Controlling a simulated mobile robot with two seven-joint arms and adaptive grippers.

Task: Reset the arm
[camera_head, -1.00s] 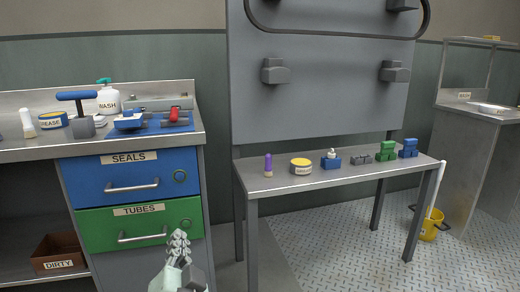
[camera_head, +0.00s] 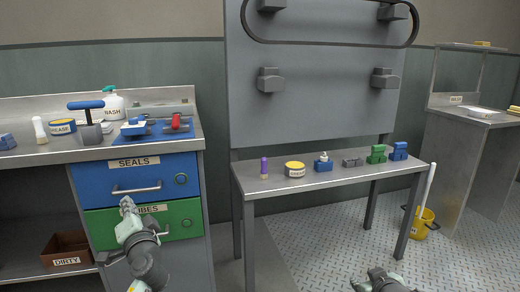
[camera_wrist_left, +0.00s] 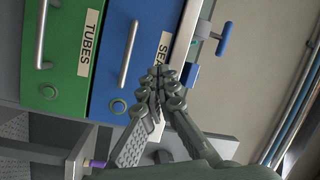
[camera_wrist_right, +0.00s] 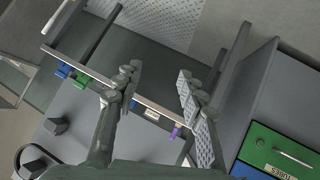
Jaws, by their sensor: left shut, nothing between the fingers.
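My left gripper (camera_head: 128,206) is shut and empty in the head view, in front of the cabinet, near the border of the blue SEALS drawer (camera_head: 135,178) and the green TUBES drawer (camera_head: 180,215). In the left wrist view its fingers (camera_wrist_left: 160,78) meet at the tips, with both drawer fronts behind them. Both drawers look closed. My right gripper (camera_head: 378,276) shows at the bottom of the head view, over the floor. In the right wrist view its fingers (camera_wrist_right: 158,78) are spread apart with nothing held between them.
A narrow table (camera_head: 325,178) carries a purple-topped tube, a yellow tin and several blocks. The cabinet top (camera_head: 60,153) holds a grease tin, a blue-handled tool and a wash bottle. A DIRTY bin (camera_head: 66,252) sits on the lower shelf. A yellow bucket (camera_head: 420,224) stands at right.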

